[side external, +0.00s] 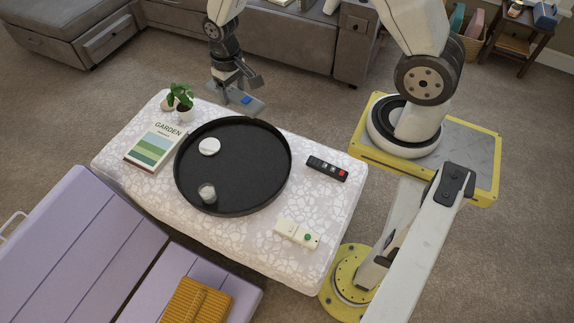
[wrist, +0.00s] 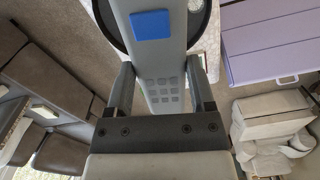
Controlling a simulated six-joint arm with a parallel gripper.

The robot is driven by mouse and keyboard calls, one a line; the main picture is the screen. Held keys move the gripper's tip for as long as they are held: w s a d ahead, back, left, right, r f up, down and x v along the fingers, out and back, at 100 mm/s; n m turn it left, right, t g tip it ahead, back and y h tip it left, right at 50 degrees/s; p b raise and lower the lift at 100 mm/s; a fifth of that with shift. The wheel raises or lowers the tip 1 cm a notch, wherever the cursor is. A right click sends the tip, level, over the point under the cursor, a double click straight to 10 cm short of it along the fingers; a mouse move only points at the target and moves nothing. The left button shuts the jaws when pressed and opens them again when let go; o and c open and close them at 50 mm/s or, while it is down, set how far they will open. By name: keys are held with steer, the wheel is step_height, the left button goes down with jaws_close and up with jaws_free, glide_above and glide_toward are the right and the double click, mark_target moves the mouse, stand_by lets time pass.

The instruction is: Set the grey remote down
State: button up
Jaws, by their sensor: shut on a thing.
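The grey remote (side external: 232,101) has a blue patch near one end and is held in the air by my gripper (side external: 236,80), near the far edge of the white patterned table (side external: 145,193). In the wrist view the remote (wrist: 161,62) runs lengthwise between the two fingers of my gripper (wrist: 161,85), which is shut on it. A grid of small buttons shows on its face near the fingers. The remote appears clear of the tabletop, but its exact height is hard to tell.
A round black tray (side external: 235,170) holds a white disc (side external: 209,146) and a small glass (side external: 207,193). A black remote (side external: 327,168) and a cream remote (side external: 297,233) lie right of it. A plant (side external: 182,104) and a garden book (side external: 156,147) are left. Bare tabletop shows between them.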

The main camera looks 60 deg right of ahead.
steer(key=s+d+f+m, duration=0.35)
steer(key=s+f, duration=0.25)
steer(key=f, duration=0.6)
steer(key=s+d+f+m, duration=0.2)
steer(key=s+f+m, duration=0.3)
steer(key=f, duration=0.6)
steer(key=s+a+f+m, duration=0.2)
steer(key=s+f, duration=0.4)
steer(key=s, duration=0.4)
steer(key=s+a+f+m, duration=0.1)
steer(key=s+f+m, duration=0.4)
steer(key=s, duration=0.4)
steer(key=shift+s+a+f, duration=0.35)
steer(key=shift+s+f, duration=0.05)
steer(key=shift+f, duration=0.15)
steer(key=w+f, duration=0.2)
steer(key=w, duration=0.2)
steer(key=w+d+f, duration=0.1)
steer(key=w+f, duration=0.2)
steer(key=w, duration=0.1)
steer(key=w+d+f, duration=0.1)
steer(key=w+f, duration=0.2)
steer(key=w, duration=0.1)
steer(key=shift+d, duration=0.25)
steer(key=shift+w+d+f, duration=0.1)
steer(key=shift+w+f, duration=0.35)
steer(key=shift+f, duration=0.1)
